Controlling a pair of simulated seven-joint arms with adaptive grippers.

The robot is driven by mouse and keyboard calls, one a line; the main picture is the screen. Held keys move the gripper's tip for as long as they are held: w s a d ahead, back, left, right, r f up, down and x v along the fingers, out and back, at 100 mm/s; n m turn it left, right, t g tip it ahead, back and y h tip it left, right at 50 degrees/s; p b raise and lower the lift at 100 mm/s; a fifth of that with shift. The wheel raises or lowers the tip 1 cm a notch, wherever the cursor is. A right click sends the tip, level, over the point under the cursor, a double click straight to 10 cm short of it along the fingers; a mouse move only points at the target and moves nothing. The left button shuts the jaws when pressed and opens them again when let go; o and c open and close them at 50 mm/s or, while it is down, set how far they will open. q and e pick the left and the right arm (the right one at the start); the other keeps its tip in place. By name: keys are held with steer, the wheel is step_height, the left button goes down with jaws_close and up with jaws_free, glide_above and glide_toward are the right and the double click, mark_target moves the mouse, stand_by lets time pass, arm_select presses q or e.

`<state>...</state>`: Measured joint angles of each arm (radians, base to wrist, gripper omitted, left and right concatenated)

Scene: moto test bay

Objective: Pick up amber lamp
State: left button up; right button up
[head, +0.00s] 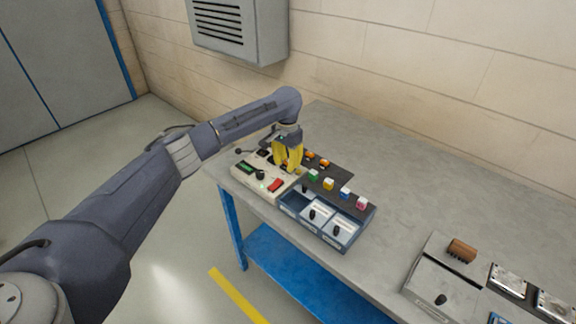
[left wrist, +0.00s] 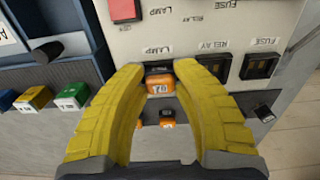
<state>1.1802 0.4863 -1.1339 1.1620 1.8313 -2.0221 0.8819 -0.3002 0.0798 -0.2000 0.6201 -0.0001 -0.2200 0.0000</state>
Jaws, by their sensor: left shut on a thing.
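My left gripper (head: 288,167) reaches down over the cream test panel (head: 240,172) with its yellow fingers. In the left wrist view the fingers of my left gripper (left wrist: 160,72) are shut on an amber lamp (left wrist: 160,84), which sits between the fingertips by a LAMP label. I cannot tell whether it is clear of the surface below. A second amber block (left wrist: 167,114) lies just beyond it on the dark mat. In the head view two amber blocks (head: 325,163) (head: 310,154) show right of the fingers; the held lamp is mostly hidden there. My right gripper is out of view.
Green (head: 313,175), yellow (head: 328,184), blue (head: 345,193) and pink (head: 361,203) blocks stand in a row behind a blue drawer tray (head: 324,239). A brown brush (head: 461,250) is at the right. The back of the grey table (head: 430,175) is clear.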

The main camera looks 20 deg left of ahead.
mark_target(287, 162)
arm_select(q)
steer(key=shift+c, duration=0.4)
steer(key=shift+r, duration=0.1)
steer(key=shift+r, duration=0.6)
step_height(287, 162, up, 18)
steer(key=shift+s+d+f, duration=1.2)
steer(key=shift+s+f, duration=0.95)
steer(key=shift+f, duration=0.95)
steer(key=shift+s+d+f, duration=1.2)
steer(key=shift+s+f, duration=1)
steer(key=shift+f, duration=0.95)
steer(key=shift+s+d+f, duration=1.2)
steer(key=shift+s+f, duration=0.95)
steer(key=shift+f, duration=0.95)
steer(key=shift+f, duration=1.1)
